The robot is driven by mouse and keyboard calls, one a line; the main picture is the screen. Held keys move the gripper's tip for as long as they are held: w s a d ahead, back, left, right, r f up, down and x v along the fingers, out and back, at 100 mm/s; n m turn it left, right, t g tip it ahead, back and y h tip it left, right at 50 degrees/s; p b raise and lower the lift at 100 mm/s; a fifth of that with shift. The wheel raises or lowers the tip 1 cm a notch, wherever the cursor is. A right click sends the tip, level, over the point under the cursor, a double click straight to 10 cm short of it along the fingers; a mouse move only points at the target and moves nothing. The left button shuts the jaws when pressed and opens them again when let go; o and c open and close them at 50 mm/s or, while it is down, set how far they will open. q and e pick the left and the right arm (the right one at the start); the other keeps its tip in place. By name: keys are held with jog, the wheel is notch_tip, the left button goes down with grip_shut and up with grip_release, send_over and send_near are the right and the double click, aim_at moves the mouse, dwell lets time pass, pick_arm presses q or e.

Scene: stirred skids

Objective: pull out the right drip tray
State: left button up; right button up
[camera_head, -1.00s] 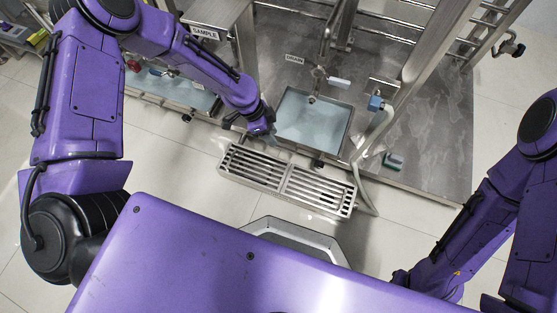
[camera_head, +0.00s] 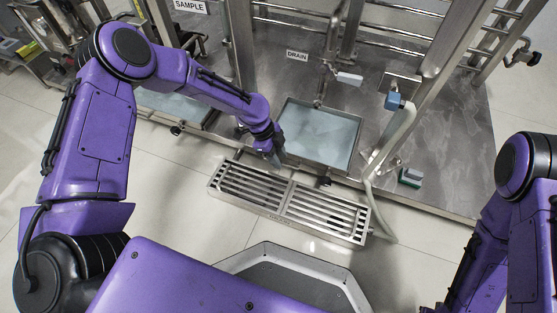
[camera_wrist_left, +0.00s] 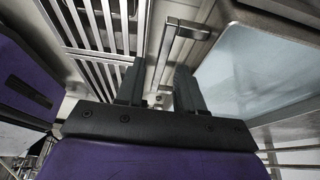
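The right drip tray (camera_head: 357,148) is a square metal tray with pale blue liquid, set in the skid floor below the DRAIN label. My left gripper (camera_head: 277,158) is at its front left corner. In the left wrist view the two dark fingers (camera_wrist_left: 160,85) are apart, with a metal bar handle (camera_wrist_left: 168,45) showing between and beyond them. I cannot tell whether they touch it. The tray (camera_wrist_left: 265,22) lies to the right there. My right gripper is out of view; only part of the right arm shows at the right edge.
A slotted metal grate (camera_head: 290,205) lies on the floor right in front of the tray. Another tray (camera_head: 170,104) with blue liquid is at the left. A pale hose (camera_head: 398,135) runs down right of the tray. A green-grey block (camera_head: 410,178) lies farther right.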

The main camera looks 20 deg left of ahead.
pick_arm(q)
jog(key=shift+f, duration=0.15)
grip_shut()
dwell(1.4)
